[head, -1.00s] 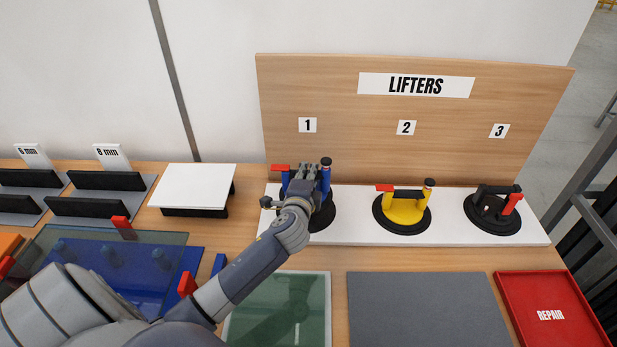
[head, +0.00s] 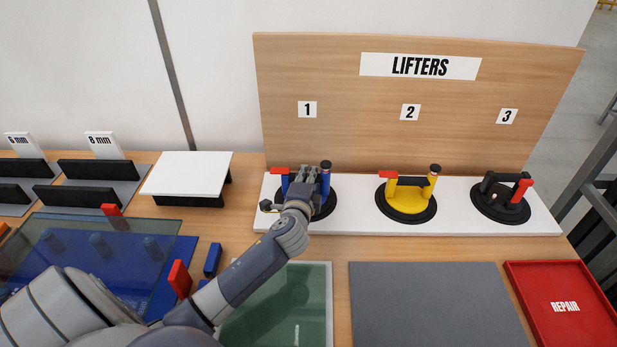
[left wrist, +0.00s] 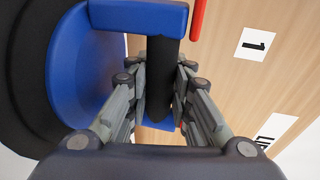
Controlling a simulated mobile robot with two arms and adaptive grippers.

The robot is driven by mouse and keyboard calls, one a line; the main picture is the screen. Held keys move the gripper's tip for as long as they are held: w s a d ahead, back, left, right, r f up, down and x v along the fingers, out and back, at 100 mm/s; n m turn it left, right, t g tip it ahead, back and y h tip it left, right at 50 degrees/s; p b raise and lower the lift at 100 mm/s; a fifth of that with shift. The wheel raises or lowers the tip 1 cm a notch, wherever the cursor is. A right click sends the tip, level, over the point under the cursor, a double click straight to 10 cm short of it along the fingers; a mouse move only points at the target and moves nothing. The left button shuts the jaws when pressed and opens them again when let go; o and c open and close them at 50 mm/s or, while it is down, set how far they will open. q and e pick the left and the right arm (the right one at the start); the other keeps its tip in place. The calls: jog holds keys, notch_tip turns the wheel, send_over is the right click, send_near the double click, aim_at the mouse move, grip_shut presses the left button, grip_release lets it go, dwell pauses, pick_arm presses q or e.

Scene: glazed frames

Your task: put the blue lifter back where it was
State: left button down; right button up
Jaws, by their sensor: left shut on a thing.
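The blue lifter (head: 325,182) stands on the white shelf strip under the number 1, its black suction disc (head: 327,210) down on or right at the strip. My left gripper (head: 307,178) is shut on its black handle bar and hides much of it in the head view. In the left wrist view the fingers (left wrist: 162,90) close around the dark handle between the blue posts, with the blue body (left wrist: 80,70) and black disc at left. My right gripper is not in view.
A yellow lifter (head: 405,204) stands at 2 and a black lifter with a red lever (head: 500,200) at 3. The lifters board (head: 450,140) rises behind. Blue-tinted glass (head: 75,270) lies at left.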

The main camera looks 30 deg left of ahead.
pick_arm(q)
jog(key=shift+r, duration=0.15)
jog(key=c, duration=1.4)
grip_release()
jog(key=shift+f, duration=0.2)
jog(key=shift+s, duration=0.1)
jog(key=shift+r, duration=0.15)
jog(key=shift+s+d, duration=0.15)
jog(key=b+v, duration=0.1)
jog(key=v, duration=0.9)
jog(key=shift+s+b, duration=0.1)
jog(key=shift+b, duration=0.25)
jog(key=shift+v, duration=0.75)
